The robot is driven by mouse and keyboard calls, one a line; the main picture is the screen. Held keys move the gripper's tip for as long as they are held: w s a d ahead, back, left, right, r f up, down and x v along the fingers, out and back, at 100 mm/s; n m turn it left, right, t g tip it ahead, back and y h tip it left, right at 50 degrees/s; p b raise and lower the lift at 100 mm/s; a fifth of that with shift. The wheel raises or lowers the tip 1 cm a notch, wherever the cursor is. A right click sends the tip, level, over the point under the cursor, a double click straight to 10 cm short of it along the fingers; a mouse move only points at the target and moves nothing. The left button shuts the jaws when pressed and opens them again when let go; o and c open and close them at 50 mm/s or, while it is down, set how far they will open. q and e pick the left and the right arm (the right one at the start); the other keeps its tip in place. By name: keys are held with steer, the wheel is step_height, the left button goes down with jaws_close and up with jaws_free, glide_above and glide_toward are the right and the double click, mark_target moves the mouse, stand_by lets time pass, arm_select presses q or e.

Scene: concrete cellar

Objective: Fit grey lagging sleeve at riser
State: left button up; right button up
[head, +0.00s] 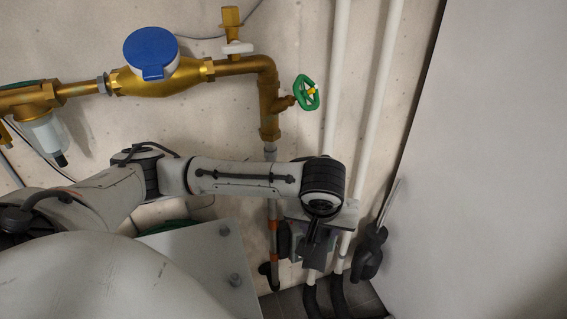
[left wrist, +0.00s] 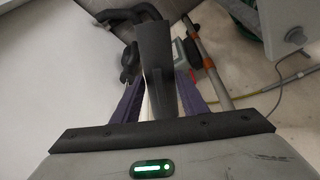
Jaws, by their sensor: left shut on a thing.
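My left gripper (head: 316,240) is low in front of two white vertical pipes (head: 334,110) (head: 381,110). In the left wrist view its two purple fingers (left wrist: 157,100) are shut on a dark grey sleeve (left wrist: 156,60), which stands up between them. The sleeve also shows in the head view (head: 318,257), partly hidden by my wrist. Dark lagging covers the pipes' lower ends (head: 312,300). I cannot tell whether the held sleeve is around a pipe or only in front of it. My right gripper is not in view.
A copper pipe (head: 273,230) runs down just left of the gripper. Above are a green handwheel (head: 306,93) and a brass meter with a blue lid (head: 151,52). A dark object with a metal rod (head: 370,252) is close on the right, before a plain grey wall (head: 490,170).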

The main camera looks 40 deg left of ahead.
arm_select(q)
steer(key=s+a+f+n+t+y+p, duration=0.1)
steer(key=a+f+n+t+y, duration=0.3)
steer(key=y, duration=0.9)
steer(key=a+n+p, duration=0.1)
steer(key=a+n, duration=0.1)
steer(key=a, duration=0.2)
steer(key=shift+s+a+y, duration=0.25)
steer(key=shift+a+y, duration=0.05)
steer(key=shift+f, duration=0.15)
steer(key=shift+b+x, duration=0.7)
steer(key=shift+x, duration=1.8)
steer(key=shift+d, duration=0.1)
